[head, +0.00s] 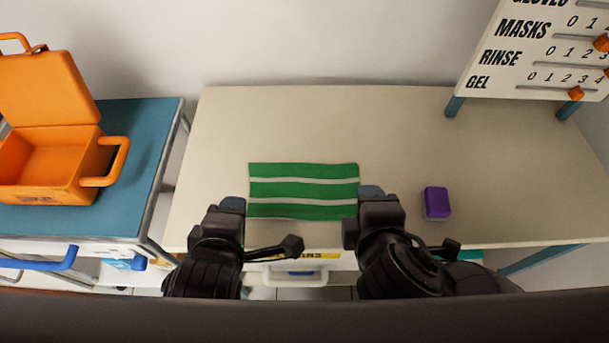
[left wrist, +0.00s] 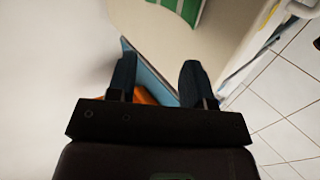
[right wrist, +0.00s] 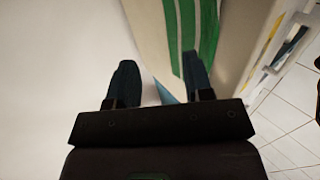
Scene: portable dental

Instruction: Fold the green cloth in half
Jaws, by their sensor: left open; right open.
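The green cloth (head: 300,188) with white stripes lies flat and spread on the cream table, near its front edge. Part of it shows in the right wrist view (right wrist: 208,25), and a corner shows at the top of the left wrist view (left wrist: 184,8). My left gripper (head: 232,204) is at the cloth's left front corner, open and empty. My right gripper (head: 371,192) is at the cloth's right edge, open and empty. In both wrist views the fingers are apart with nothing between them. Whether either gripper touches the cloth I cannot tell.
A purple block (head: 436,202) sits on the table (head: 400,120) to the right of my right gripper. An open orange case (head: 50,165) stands on a blue-topped cart (head: 150,130) at the left. A counter board (head: 535,55) stands at the back right. The table behind the cloth is clear.

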